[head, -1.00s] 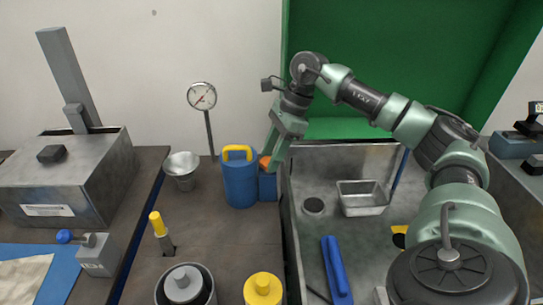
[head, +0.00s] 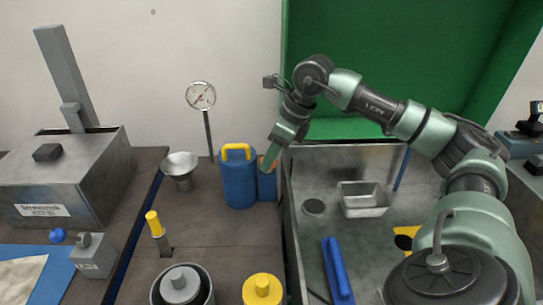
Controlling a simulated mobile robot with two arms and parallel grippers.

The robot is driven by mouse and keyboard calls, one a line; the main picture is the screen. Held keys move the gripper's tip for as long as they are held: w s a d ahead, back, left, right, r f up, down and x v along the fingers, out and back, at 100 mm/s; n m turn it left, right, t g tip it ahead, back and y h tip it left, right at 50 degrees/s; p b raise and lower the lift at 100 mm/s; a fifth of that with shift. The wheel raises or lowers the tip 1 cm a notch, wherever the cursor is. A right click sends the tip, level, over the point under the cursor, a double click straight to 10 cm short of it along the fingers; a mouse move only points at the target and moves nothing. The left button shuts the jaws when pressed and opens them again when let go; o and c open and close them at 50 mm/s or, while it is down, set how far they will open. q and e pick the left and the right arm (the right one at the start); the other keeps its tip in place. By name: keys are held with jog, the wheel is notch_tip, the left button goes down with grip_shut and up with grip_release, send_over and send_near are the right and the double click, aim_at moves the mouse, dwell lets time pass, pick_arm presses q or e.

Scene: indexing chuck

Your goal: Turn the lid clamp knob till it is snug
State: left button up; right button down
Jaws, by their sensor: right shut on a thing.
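A tall blue vessel with a yellow handle (head: 239,181) stands on the dark bench, with a smaller blue block (head: 268,187) against its right side. An orange knob (head: 262,160) sits on top of that block; most of it is hidden by my right gripper. My right gripper (head: 268,162) reaches down from the upper right, tilted, and is shut on the orange knob. Whether the knob is snug cannot be seen. My left gripper is not in view.
A dial gauge on a post (head: 201,96) and a metal funnel cup (head: 181,168) stand left of the vessel. A yellow-handled tool (head: 154,224) and a yellow-topped cylinder (head: 262,291) are nearer. A steel sink holding a metal pan (head: 363,200) lies right.

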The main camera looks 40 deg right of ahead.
dwell(0.4)
jog(key=c, duration=0.9)
grip_release()
jog(key=shift+o, duration=0.2)
jog(key=shift+r, duration=0.15)
jog(key=v, duration=0.7)
jog(key=shift+r, duration=0.25)
jog(key=shift+s, duration=0.15)
